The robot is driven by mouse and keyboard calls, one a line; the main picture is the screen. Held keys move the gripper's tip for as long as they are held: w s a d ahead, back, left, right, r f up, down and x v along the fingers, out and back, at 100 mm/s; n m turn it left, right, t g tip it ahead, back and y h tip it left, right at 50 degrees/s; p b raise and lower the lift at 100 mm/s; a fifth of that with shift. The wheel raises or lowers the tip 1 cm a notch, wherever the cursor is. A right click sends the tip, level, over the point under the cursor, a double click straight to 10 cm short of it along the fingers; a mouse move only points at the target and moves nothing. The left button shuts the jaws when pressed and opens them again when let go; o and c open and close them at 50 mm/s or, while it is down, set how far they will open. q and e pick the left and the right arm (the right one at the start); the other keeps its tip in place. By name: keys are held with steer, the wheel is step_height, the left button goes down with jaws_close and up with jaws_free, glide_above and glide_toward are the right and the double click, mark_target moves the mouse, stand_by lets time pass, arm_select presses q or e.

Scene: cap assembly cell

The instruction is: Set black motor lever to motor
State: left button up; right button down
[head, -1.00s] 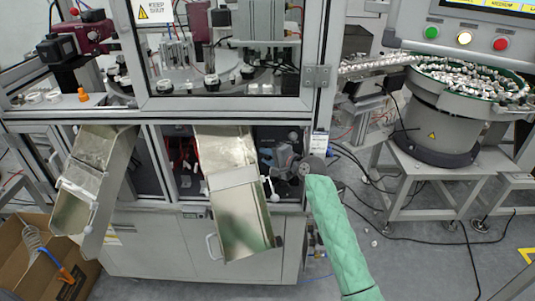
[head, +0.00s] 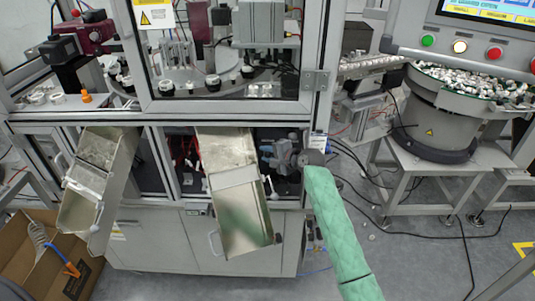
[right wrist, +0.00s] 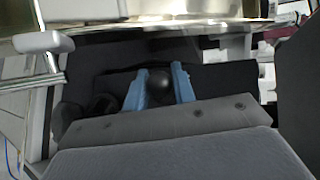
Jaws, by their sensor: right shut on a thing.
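My right gripper (head: 270,153) reaches into the dark opening under the machine, just right of the middle metal chute; its arm has a green sleeve. In the right wrist view its two blue fingers (right wrist: 159,88) are on either side of a round black knob (right wrist: 158,83), which looks like the end of the black motor lever. The gripper is shut on it. The motor and the rest of the lever are hidden in shadow and behind the gripper. My left gripper is not in view.
The middle metal chute (head: 236,205) slopes down close to the left of my right gripper. A second chute (head: 98,180) hangs further left. The machine frame post (head: 318,115) stands beside my right wrist. A bowl feeder (head: 437,115) stands at the right, with cables on the floor.

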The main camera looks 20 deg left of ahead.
steer(key=c, duration=1.2)
jaws_free()
steer(key=shift+o, duration=0.2)
steer(key=shift+d, duration=0.1)
steer(key=shift+d, duration=0.2)
arm_select(q)
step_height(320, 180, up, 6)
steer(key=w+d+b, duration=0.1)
steer(key=b, duration=0.1)
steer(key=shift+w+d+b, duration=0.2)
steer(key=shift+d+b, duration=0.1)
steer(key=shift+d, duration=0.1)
arm_select(e)
steer(key=v, duration=0.7)
steer(key=shift+r, duration=0.2)
steer(key=shift+s+d+f, duration=0.1)
